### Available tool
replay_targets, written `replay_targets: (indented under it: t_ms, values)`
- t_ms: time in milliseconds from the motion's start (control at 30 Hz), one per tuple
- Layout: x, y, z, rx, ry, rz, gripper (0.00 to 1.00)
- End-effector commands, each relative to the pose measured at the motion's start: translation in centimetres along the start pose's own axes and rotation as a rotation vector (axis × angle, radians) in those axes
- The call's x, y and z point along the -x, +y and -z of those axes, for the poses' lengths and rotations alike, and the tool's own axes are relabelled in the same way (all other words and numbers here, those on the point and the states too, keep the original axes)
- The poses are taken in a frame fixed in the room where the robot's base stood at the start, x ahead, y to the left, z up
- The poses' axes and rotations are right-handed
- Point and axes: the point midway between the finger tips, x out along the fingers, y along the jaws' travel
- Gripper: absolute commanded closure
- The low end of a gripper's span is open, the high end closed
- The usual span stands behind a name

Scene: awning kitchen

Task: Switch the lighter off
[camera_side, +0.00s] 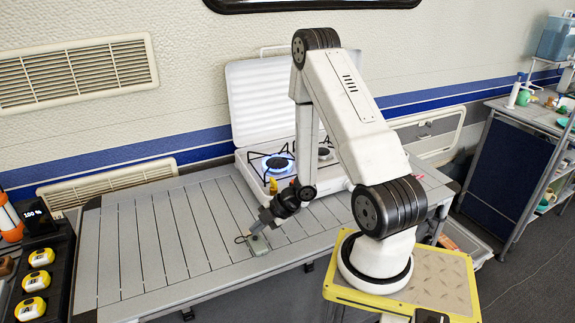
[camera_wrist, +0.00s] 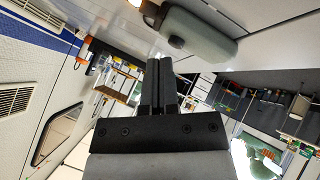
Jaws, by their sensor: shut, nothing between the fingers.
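The lighter (camera_side: 259,245), a small grey-green block, lies on the slatted grey table in the side view. In the wrist view the lighter (camera_wrist: 203,36) appears large near the top, with a dark round part at its left end. I cannot make out a flame on it. My gripper (camera_side: 256,227) points down at the lighter, its tips at or just above its upper end; I cannot tell whether they touch. In the wrist view the two black fingers of my gripper (camera_wrist: 160,63) are together with nothing between them, just below the lighter's left end.
A white camping stove (camera_side: 318,180) with its lid up stands behind my gripper, its left burner (camera_side: 278,163) showing a blue flame. Yellow and black items (camera_side: 34,282) sit in a dark rack at the far left. The table's left half (camera_side: 150,245) is clear.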

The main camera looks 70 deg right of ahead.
Motion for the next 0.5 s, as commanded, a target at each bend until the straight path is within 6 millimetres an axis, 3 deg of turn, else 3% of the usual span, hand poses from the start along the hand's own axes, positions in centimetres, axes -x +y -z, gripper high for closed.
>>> replay_targets:
  t_ms: [500]
  values:
    - [-0.53, -0.39, -0.38, 0.0, 0.0, 0.0, 1.0]
